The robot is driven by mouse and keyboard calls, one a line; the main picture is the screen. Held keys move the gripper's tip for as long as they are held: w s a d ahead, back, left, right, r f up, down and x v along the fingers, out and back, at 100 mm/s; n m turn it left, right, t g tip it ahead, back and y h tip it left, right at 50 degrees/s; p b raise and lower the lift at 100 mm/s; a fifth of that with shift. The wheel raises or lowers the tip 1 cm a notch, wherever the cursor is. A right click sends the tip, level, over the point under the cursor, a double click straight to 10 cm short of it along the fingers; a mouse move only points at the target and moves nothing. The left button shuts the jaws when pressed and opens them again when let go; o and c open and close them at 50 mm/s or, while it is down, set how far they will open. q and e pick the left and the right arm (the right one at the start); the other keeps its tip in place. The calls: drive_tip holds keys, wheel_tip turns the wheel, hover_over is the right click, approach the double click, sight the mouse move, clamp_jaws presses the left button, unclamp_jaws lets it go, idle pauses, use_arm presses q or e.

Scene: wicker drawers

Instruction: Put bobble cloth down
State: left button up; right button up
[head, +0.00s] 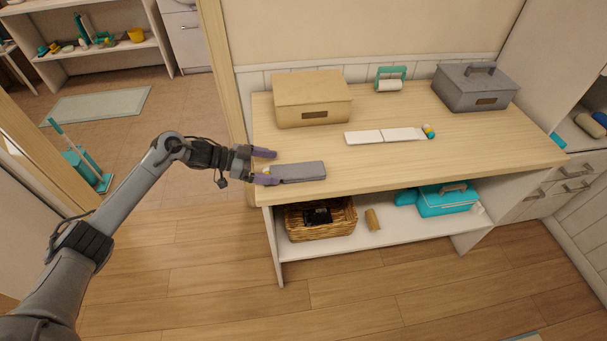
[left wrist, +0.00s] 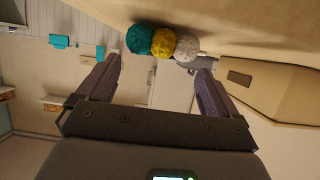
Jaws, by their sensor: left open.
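The bobble cloth (head: 300,171) is a flat grey folded strip on the wooden tabletop, near its front left edge. Its left end has bobbles; in the left wrist view a teal bobble (left wrist: 139,39), a yellow bobble (left wrist: 163,42) and a whitish bobble (left wrist: 187,47) sit in a row. My left gripper (head: 265,167) is open at that end, its purple fingers spread. In the left wrist view the bobbles show between and beyond the fingertips (left wrist: 158,70). I cannot tell whether a finger touches the cloth. My right gripper is not in view.
A beige box (head: 312,100) stands behind the cloth, and a grey box (head: 475,88) stands at the back right. A white strip (head: 385,136) with coloured bobbles lies mid-table. A wicker basket (head: 320,222) and a teal case (head: 445,202) are on the shelf below. The tabletop's front right is clear.

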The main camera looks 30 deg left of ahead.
sight(283, 171)
use_arm(q)
drive_tip(key=x, duration=0.1)
drive_tip(key=b+x, duration=0.1)
drive_tip(key=x, duration=0.2)
drive_tip(key=shift+s+d+f, duration=0.15)
drive_tip(key=shift+d+f, duration=0.05)
drive_tip(key=shift+f, duration=0.25)
drive_tip(key=shift+w+d, duration=0.2)
drive_tip(key=shift+w, duration=0.05)
drive_tip(key=shift+c, duration=0.4)
